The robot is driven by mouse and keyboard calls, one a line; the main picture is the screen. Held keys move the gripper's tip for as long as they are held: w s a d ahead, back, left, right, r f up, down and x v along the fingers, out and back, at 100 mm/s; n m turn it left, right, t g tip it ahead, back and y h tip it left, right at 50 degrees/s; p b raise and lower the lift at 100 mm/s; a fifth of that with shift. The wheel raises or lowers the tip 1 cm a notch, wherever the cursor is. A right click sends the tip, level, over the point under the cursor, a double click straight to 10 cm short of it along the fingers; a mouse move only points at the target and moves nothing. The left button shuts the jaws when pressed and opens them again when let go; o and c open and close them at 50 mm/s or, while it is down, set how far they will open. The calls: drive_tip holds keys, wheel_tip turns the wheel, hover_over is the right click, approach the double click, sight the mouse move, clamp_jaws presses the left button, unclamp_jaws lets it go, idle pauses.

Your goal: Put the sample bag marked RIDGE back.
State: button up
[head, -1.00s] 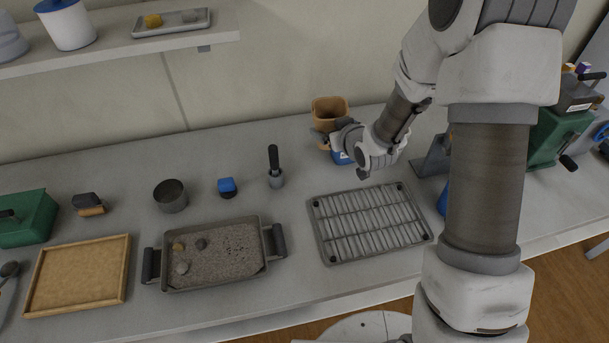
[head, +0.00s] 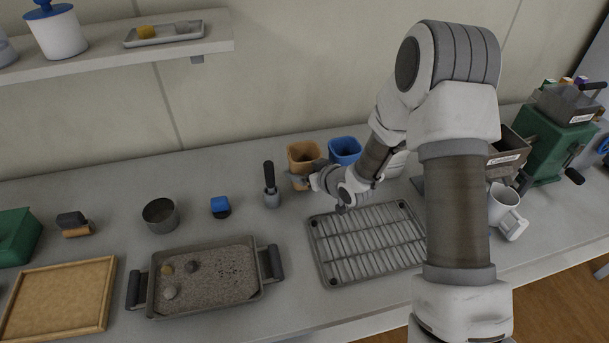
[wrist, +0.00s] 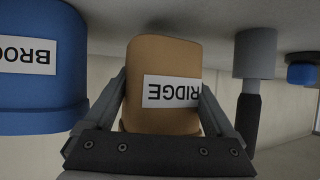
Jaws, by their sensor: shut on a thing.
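The tan sample bag marked RIDGE (head: 303,155) stands open-topped at the back of the counter in the head view. In the wrist view the RIDGE bag (wrist: 160,65) fills the middle, its white label upside down. My gripper (wrist: 162,110) is shut on this bag, a finger on each side. In the head view my gripper (head: 311,181) reaches the bag from the front right. The bag looks to be at counter level; I cannot tell whether its base touches the counter.
A blue bag (head: 345,148) stands close on the right; its label is partly cut off in the wrist view (wrist: 40,75). A dark-handled tool (head: 270,185) is close on the left. A wire rack (head: 368,245) and a soil tray (head: 205,278) lie in front.

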drive_tip(key=shift+f, duration=0.9)
drive_tip(key=shift+f+b, duration=0.25)
drive_tip(key=shift+b, duration=0.05)
drive_tip(key=o, duration=1.2)
drive_tip(key=shift+r, duration=0.1)
drive_tip(key=shift+o, duration=0.2)
